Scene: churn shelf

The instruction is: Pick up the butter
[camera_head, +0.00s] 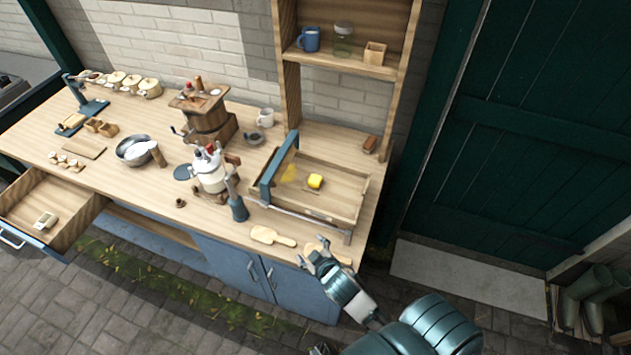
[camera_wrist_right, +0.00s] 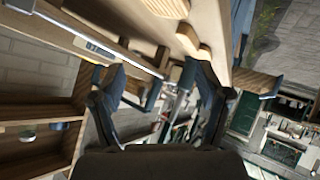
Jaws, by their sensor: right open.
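The butter (camera_head: 315,181) is a small yellow block. It sits on a small board inside a shallow wooden tray (camera_head: 349,209) at the right end of the worktop. A blue-grey upright frame (camera_head: 279,167) stands at the tray's left side. My right gripper (camera_head: 312,253) is open and empty near the worktop's front right edge, in front of the tray and apart from the butter. Its two spread fingers show in the right wrist view (camera_wrist_right: 160,88), where I cannot make out the butter. My left gripper is not in view.
Wooden paddles (camera_head: 272,236) lie at the front edge beside my right gripper. A blue-handled tool (camera_head: 238,207) and a white churn (camera_head: 211,171) stand left of the tray. A shelf (camera_head: 348,63) rises behind it. An open drawer (camera_head: 45,212) juts out at left.

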